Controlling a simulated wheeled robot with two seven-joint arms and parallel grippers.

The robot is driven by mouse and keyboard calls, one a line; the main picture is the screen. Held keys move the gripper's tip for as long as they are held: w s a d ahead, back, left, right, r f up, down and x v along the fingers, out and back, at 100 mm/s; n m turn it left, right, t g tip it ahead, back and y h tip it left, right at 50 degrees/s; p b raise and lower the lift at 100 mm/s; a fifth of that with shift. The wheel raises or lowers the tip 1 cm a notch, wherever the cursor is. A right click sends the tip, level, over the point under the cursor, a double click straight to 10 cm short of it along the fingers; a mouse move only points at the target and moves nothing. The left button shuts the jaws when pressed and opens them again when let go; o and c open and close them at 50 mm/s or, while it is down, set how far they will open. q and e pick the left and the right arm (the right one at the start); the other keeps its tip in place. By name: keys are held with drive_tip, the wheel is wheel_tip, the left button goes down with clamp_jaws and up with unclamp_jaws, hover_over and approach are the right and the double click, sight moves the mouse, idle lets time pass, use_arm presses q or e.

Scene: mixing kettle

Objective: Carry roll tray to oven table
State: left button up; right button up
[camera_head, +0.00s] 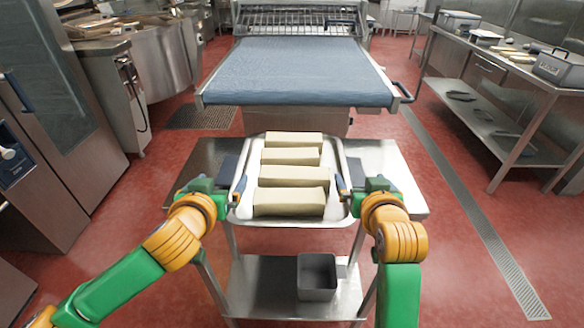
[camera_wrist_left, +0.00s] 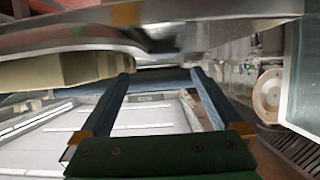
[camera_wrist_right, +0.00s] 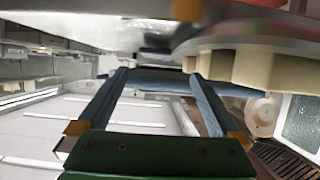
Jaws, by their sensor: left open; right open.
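The roll tray (camera_head: 285,222) is a shallow light metal tray on a small steel table in front of me. It holds several pale rectangular rolls (camera_head: 290,176) in a column. My left gripper (camera_head: 240,186) is open at the tray's left edge, and my right gripper (camera_head: 342,186) is open at its right edge. In the left wrist view, the open fingers (camera_wrist_left: 160,78) are close to the metal rim, with a roll (camera_wrist_left: 60,72) at left. In the right wrist view, the open fingers (camera_wrist_right: 157,76) are near the rim, with rolls (camera_wrist_right: 240,68) at right. Contact with the rim cannot be told.
The steel table (camera_head: 405,185) has a lower shelf with a grey bin (camera_head: 317,277). A blue conveyor machine (camera_head: 300,72) stands just beyond. Steel cabinets (camera_head: 50,110) and a kettle (camera_head: 160,60) are left; a workbench (camera_head: 500,75) is right. Red floor is free at right.

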sight(232, 168)
use_arm(q)
drive_tip(key=x, duration=0.7)
drive_tip(key=shift+w+f, duration=0.15)
drive_tip(key=shift+w, duration=0.1)
use_arm(e)
drive_tip(key=x, duration=0.7)
drive_tip(key=shift+w+f, duration=0.2)
drive_tip(key=shift+w, duration=0.05)
use_arm(q)
drive_tip(key=shift+c, duration=0.2)
use_arm(e)
drive_tip(key=shift+c, duration=0.2)
use_arm(q)
clamp_jaws()
use_arm(e)
clamp_jaws()
drive_tip(key=shift+r, duration=0.1)
